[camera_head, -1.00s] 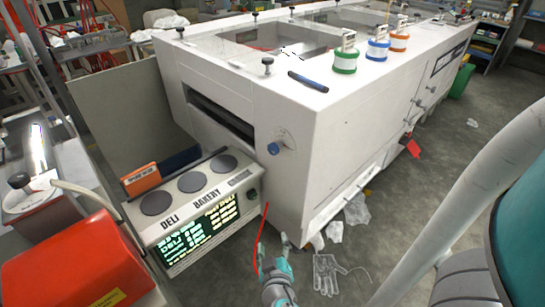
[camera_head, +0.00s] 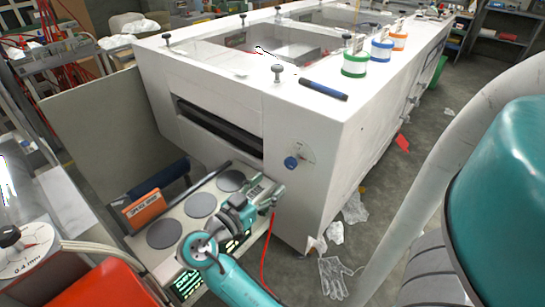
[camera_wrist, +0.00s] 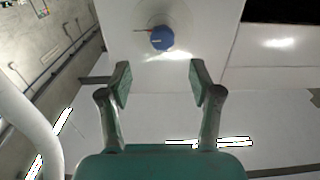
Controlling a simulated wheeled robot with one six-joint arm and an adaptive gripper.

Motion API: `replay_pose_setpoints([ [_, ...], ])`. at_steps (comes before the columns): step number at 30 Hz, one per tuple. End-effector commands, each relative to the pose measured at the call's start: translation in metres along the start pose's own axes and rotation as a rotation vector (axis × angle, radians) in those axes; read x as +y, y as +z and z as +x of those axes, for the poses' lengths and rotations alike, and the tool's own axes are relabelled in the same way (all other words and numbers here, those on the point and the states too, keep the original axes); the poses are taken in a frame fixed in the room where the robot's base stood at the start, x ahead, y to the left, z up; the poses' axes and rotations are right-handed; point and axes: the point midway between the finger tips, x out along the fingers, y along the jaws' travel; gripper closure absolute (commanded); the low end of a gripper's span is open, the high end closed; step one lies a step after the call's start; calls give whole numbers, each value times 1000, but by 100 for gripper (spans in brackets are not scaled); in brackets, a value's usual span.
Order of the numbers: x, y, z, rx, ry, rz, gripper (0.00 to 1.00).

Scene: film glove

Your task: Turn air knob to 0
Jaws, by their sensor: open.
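The air knob (camera_head: 291,162) is a small blue knob on the front of the white machine, near its right corner, with a faint round dial around it. In the wrist view the blue knob (camera_wrist: 161,38) has a light pointer line and a red mark to its left. My gripper (camera_head: 279,192) is just below and left of the knob in the head view, apart from it. In the wrist view my gripper (camera_wrist: 158,80) is open and empty, its two fingers apart, with the knob beyond the gap between them.
The white machine (camera_head: 225,75) has a dark slot left of the knob. A red cable (camera_head: 266,250) hangs near my gripper. A plastic glove (camera_head: 337,276) lies on the floor.

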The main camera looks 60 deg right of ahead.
Motion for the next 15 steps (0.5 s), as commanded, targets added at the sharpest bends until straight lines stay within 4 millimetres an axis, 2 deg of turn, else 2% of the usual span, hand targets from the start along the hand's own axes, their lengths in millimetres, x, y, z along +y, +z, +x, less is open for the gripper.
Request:
replay_pose_setpoints([
  [7, 2, -2, 12, 0, 16, 11, 36],
  [15, 3, -2, 54, 1, 17, 10, 36],
])
